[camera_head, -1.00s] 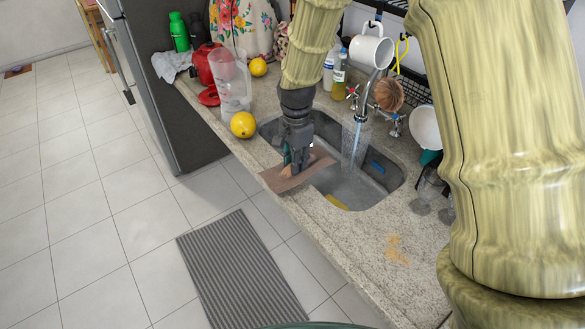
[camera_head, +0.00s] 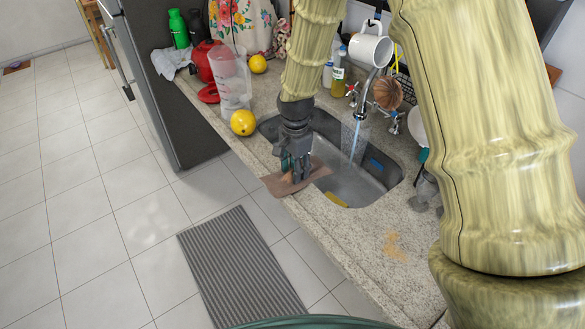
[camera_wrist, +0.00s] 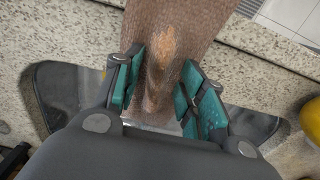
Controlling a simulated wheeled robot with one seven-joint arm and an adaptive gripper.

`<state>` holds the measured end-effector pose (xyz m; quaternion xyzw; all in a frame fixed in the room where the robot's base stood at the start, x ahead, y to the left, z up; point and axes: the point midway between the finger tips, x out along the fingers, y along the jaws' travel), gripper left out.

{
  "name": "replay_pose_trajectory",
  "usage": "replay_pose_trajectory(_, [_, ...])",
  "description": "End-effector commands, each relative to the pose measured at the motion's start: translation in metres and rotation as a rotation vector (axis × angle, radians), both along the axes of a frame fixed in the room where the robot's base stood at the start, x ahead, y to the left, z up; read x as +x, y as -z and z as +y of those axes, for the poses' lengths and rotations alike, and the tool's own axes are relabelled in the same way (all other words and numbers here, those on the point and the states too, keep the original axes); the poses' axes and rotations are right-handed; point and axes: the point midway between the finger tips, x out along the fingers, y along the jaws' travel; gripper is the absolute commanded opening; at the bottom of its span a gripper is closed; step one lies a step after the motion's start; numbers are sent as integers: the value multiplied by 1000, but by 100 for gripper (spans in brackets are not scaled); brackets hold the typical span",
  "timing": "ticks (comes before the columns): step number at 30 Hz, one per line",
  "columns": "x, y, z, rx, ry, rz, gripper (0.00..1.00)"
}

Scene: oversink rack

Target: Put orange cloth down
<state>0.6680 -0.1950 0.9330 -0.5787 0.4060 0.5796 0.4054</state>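The cloth (camera_head: 284,187), brown with an orange patch, lies across the front rim of the sink (camera_head: 345,185), one end toward the counter's front edge and the other toward the basin. My gripper (camera_head: 295,176) points down right at the cloth. In the wrist view the cloth (camera_wrist: 165,45) has a raised fold between the teal finger pads of my gripper (camera_wrist: 167,85). The fingers stand apart on either side of this fold. The cloth's underside is hidden.
The tap (camera_head: 363,105) runs water into the basin, where a yellow item (camera_head: 336,199) and a blue item (camera_head: 376,165) show. A lemon (camera_head: 243,123) and a clear jug (camera_head: 233,85) stand left of the sink. The counter right of the sink (camera_head: 350,235) is mostly clear.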

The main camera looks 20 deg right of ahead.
Motion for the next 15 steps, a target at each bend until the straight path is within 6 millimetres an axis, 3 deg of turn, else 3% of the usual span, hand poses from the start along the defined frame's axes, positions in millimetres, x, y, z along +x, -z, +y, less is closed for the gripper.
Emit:
replay_pose_trajectory(8, [0, -3, 0, 0, 0, -1, 41])
replay_pose_trajectory(15, [1, -23, 0, -1, 0, -4, 41])
